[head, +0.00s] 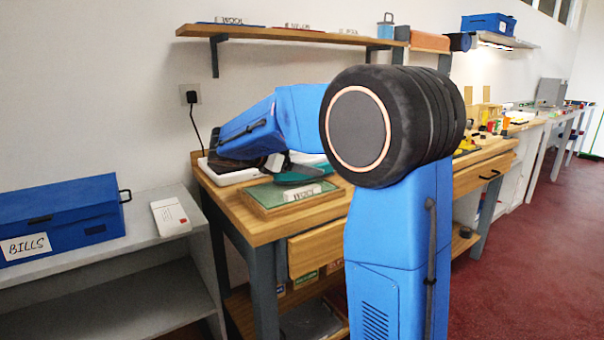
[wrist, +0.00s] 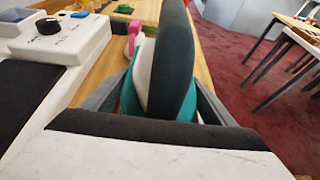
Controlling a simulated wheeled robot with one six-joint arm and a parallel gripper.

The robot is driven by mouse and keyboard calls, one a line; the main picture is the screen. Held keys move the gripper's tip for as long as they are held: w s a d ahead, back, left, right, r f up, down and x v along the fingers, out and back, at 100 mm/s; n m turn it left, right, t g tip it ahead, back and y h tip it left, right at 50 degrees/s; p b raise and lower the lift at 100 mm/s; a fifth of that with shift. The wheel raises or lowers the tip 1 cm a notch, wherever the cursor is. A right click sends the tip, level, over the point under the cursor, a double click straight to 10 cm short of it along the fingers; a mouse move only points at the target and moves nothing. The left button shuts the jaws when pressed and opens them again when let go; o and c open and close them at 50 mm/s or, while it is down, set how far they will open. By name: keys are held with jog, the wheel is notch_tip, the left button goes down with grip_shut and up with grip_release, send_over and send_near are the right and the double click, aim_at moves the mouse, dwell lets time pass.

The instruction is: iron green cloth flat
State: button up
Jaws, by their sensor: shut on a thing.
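My gripper (wrist: 165,100) is shut on an iron-like thing with a teal body (wrist: 190,102) and a dark green upper part (wrist: 172,55). One grey finger shows on each side of it. In the head view the thing's dark part (head: 297,177) shows below my gripper (head: 277,163), over the back of the wooden table. A flat green sheet (head: 262,194), seemingly the green cloth, lies in a wooden frame just in front. I cannot make out creases in it. A white block lettered WOOL (head: 303,192) sits on its right part. My arm hides part of the table.
A white device with a dark pad (head: 232,176) stands at the table's back left; its knob (wrist: 62,24) shows in the wrist view. A pink thing (wrist: 134,38) lies beyond the held thing. A blue BILLS box (head: 60,215) stands on the left shelf. A wall shelf (head: 285,34) hangs above.

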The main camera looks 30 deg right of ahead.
jog(key=shift+r, duration=3.1)
